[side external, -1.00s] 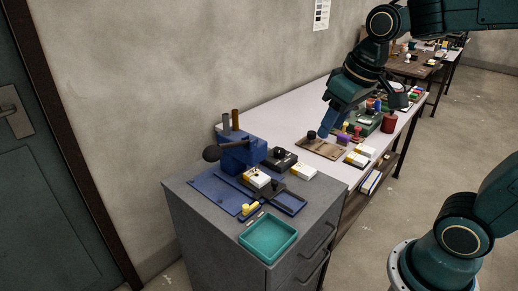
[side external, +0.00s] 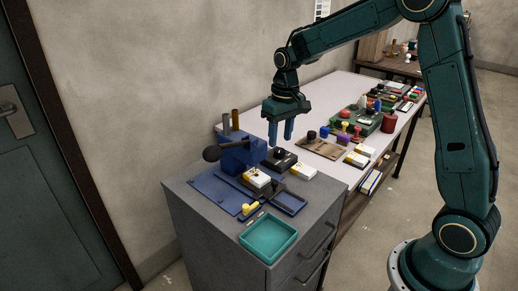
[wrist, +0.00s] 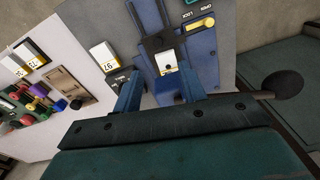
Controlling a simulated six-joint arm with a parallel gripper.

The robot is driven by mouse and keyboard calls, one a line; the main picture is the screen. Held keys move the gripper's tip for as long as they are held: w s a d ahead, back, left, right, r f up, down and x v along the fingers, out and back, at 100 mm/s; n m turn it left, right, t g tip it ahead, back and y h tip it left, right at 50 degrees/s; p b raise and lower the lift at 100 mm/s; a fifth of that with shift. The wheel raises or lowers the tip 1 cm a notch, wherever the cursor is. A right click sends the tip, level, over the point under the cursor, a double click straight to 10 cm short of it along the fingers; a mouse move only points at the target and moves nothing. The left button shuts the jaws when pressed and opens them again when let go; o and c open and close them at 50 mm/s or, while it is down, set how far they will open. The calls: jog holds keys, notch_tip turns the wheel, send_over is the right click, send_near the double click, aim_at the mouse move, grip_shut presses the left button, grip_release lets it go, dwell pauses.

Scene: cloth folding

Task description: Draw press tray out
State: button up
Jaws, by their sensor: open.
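The blue press (side external: 240,156) stands on a blue base plate (side external: 215,190) on the grey cabinet, with a black ball lever at its left. A dark blue tray-like piece (side external: 289,203) lies at the plate's front right. A white and yellow block (side external: 257,177) sits by the press, also seen in the wrist view (wrist: 167,62) on a black part. A yellow latch (wrist: 200,25) is beside "LOCK" and "OPEN" lettering. My gripper (side external: 280,141) is open and empty, pointing down above and right of the press. Its fingers (wrist: 158,90) also show in the wrist view.
A teal dish (side external: 268,238) sits at the cabinet's front corner. A black box (side external: 280,160) and a second white and yellow block (side external: 302,170) lie right of the press. The ball lever (wrist: 283,85) sticks out. The white table (side external: 340,95) holds a wooden stamp rack (side external: 320,147).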

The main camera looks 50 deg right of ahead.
aim_at(275, 182)
jog(key=shift+w+d+f, duration=0.25)
jog(key=shift+w+f, duration=0.15)
jog(key=shift+f, duration=0.25)
jog(key=shift+w+d+f, duration=0.2)
jog(key=shift+w+f, duration=0.15)
jog(key=shift+f, duration=0.25)
jog(key=f, duration=1.3)
jog(key=shift+a+f, duration=0.3)
jog(key=shift+f, duration=0.1)
grip_shut()
